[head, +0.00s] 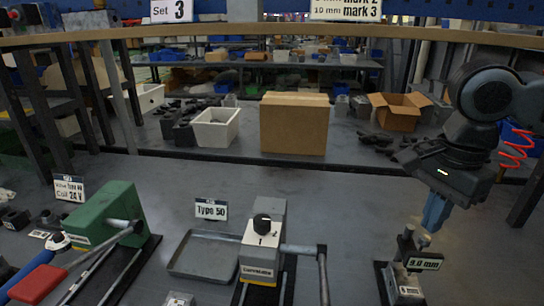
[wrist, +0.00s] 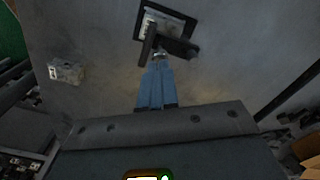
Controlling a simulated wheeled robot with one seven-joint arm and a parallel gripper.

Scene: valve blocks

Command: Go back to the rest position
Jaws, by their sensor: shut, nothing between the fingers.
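My gripper (head: 430,226) is at the right in the head view, pointing down, with its blue fingers shut and empty. Its fingertips are just above the small valve block (head: 405,280) with the "9.0 mm" label (head: 424,263). I cannot tell whether they touch its upright stem. In the wrist view, the closed fingers (wrist: 158,62) point at the block's dark handle (wrist: 178,46), on a dark square base (wrist: 165,20). The fingertips overlap the near side of the handle there.
Behind are a cardboard box (head: 294,123) and a white bin (head: 214,128).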

